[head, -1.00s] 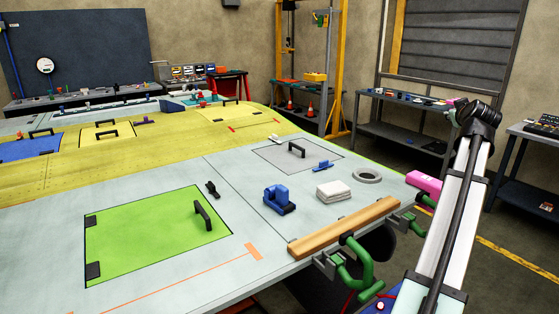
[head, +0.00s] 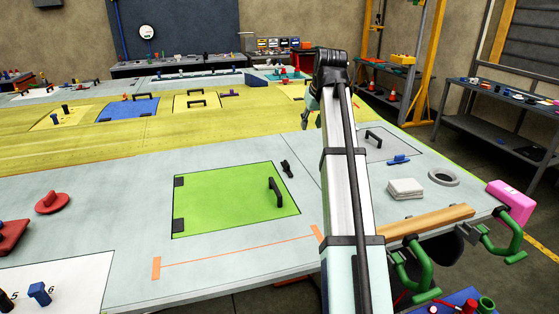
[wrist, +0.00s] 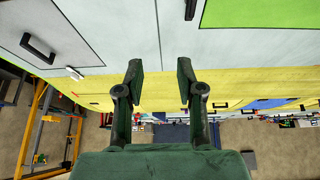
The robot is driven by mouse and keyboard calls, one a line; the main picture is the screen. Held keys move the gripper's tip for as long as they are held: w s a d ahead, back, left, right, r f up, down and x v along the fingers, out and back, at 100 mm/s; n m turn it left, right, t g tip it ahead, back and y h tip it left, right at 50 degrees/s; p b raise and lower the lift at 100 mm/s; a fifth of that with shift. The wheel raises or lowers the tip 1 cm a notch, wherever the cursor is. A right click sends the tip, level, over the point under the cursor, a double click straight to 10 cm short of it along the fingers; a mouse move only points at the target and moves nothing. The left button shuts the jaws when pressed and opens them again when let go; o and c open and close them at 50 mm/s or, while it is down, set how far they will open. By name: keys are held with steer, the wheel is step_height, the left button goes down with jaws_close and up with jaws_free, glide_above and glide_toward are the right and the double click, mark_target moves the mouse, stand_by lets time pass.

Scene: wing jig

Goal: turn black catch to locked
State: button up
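The black catch (head: 287,169) is a small dark piece on the pale wing skin, just off the upper right corner of the green panel (head: 225,205). It lies at a slant to the panel edge. In the wrist view the catch (wrist: 190,9) is at the top edge, partly cut off, beside the green panel (wrist: 255,12). My gripper (wrist: 160,78) is open and empty, with its two green fingers well apart. In the head view my gripper (head: 308,112) is mostly hidden behind my arm, above the wing and beyond the catch.
The green panel has a black handle (head: 275,192). To the right are a grey panel (head: 385,147), a blue catch (head: 398,159), white cloths (head: 405,188), a tape ring (head: 443,177) and a wooden bar (head: 430,222) with green clamps (head: 415,265). The skin around the catch is clear.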

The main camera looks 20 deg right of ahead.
steer(key=a, duration=0.5)
steer(key=g+p, duration=0.1)
steer(key=p, duration=0.3)
glide_toward(287, 163)
steer(key=x, duration=0.9)
steer(key=shift+w, duration=0.15)
jaws_close()
